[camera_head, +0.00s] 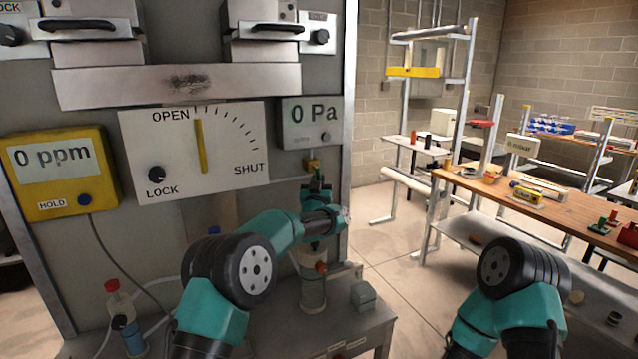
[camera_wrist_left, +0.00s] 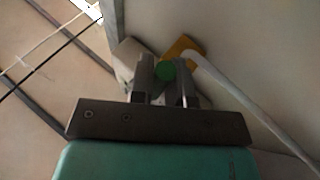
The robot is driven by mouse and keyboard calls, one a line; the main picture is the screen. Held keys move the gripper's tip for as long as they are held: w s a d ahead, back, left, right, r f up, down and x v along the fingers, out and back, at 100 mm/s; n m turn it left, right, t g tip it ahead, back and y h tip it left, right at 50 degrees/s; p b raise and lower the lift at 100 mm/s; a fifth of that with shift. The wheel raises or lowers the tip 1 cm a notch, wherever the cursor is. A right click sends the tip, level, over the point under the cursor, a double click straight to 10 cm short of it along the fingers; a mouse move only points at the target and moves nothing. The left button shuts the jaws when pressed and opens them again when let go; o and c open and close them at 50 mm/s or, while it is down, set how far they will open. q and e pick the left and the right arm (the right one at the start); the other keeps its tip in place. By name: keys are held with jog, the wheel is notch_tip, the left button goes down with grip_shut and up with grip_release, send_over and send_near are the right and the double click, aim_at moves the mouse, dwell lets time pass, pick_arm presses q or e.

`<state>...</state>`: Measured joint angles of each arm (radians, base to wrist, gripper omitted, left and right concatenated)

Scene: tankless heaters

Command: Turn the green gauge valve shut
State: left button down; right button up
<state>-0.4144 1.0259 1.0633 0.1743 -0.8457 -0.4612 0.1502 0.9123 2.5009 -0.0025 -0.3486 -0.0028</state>
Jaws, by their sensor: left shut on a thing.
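The green gauge valve (camera_head: 319,177) sits under a yellow fitting (camera_head: 311,165), below the grey "0 Pa" gauge (camera_head: 312,122). My left gripper (camera_head: 317,192) reaches up to it from below, and its fingers partly hide it. In the left wrist view the round green valve end (camera_wrist_left: 166,70) lies between the two fingers (camera_wrist_left: 168,85), which are shut on it. The yellow fitting (camera_wrist_left: 183,48) shows just behind. My right gripper is outside the view; only my right arm shows at the lower right.
A white dial panel (camera_head: 225,150) marked OPEN, SHUT and LOCK has its yellow pointer upright. A yellow "0 ppm" meter (camera_head: 60,195) is at the left. A clear cylinder (camera_head: 312,285) and grey block (camera_head: 363,295) stand below my left arm. A wooden bench (camera_head: 560,210) is at the right.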

pick_arm(q)
jog(key=shift+w+d+n+t+y, duration=0.15)
jog(key=shift+n+t+y, duration=0.35)
jog(key=shift+n, duration=0.5)
jog(key=c, duration=1.4)
grip_release()
jog(key=shift+v, duration=3.8)
jog(key=shift+d+r, duration=0.1)
